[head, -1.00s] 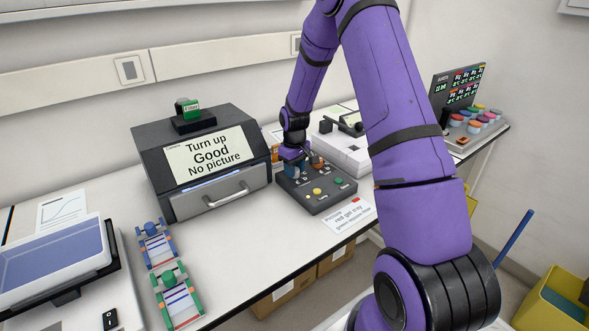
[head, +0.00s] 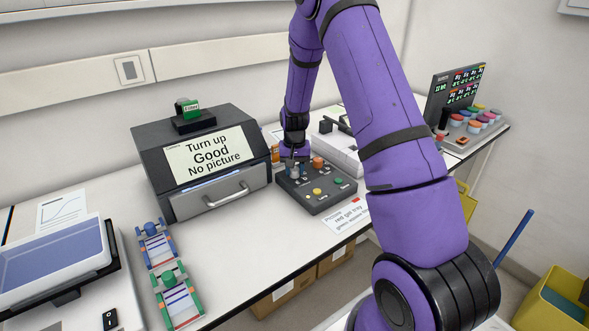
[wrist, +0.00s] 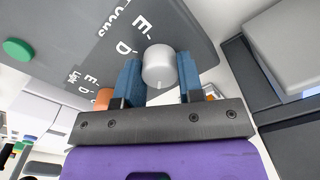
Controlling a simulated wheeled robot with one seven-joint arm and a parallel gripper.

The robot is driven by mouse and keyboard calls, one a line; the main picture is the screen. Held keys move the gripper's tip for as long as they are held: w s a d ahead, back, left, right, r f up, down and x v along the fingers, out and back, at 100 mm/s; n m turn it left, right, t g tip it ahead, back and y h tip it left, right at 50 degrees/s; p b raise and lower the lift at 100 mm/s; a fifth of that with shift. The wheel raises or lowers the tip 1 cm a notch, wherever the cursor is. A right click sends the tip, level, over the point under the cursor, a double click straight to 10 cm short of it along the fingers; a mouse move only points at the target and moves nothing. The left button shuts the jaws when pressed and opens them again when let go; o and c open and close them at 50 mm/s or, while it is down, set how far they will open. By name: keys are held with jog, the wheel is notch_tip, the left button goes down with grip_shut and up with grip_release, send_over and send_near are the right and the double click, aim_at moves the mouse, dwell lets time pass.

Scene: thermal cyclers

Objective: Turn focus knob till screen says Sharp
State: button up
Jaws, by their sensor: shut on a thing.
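A dark box with a sloped screen (head: 205,157) stands at the back of the bench. Its screen reads "Turn up", "Good", "No picture". The grey control panel (head: 322,203) lies to its right. My gripper (wrist: 158,78) has its two blue fingers shut on a light grey round knob (wrist: 158,62), one finger on each side. A white mark shows on the knob's lower edge. "Focus" lettering (wrist: 118,14) is on the panel near it, partly cut off. In the head view my wrist hides part of the panel's back left.
The panel also has an orange knob (head: 318,162), a yellow button (head: 317,191) and a green button (head: 338,180). A blue rack (head: 157,247) and a green rack (head: 178,300) lie on the left. A printed card (head: 345,217) lies before the panel.

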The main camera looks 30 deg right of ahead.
aim_at(295, 169)
jog(key=shift+m, duration=0.3)
jog(key=o, duration=0.9)
notch_tip(295, 169, up, 11)
jog(key=shift+f, duration=0.1)
dwell(0.6)
